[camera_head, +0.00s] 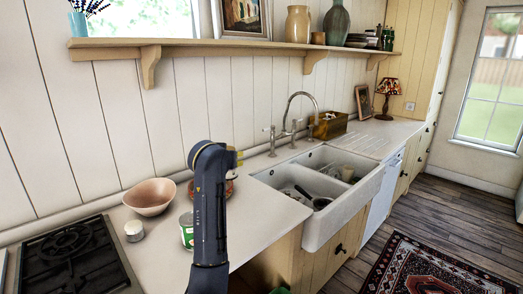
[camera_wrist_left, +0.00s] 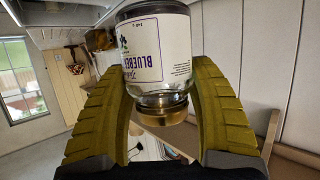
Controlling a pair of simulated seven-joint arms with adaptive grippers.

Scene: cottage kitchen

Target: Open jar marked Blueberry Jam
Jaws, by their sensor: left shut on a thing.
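In the left wrist view a glass jar (camera_wrist_left: 180,83) with a white label reading "BLUEBE..." and a gold lid (camera_wrist_left: 163,108) is between the yellow fingers of my left gripper (camera_wrist_left: 166,105). The fingers are closed on its sides. The lid points toward the bottom of that picture, and the label is partly cut off. In the head view my left gripper (camera_head: 238,158) is raised above the counter left of the sink, fingers pointing right. I cannot make out the jar there. My right gripper is not in view.
On the counter (camera_head: 262,215) are a pinkish bowl (camera_head: 149,197), a small white jar (camera_head: 134,231), a green-and-white can (camera_head: 187,232) and a reddish bowl (camera_head: 231,187) partly behind my arm. The stove (camera_head: 70,262) is left, the double sink (camera_head: 340,210) right. A shelf (camera_head: 230,43) runs above.

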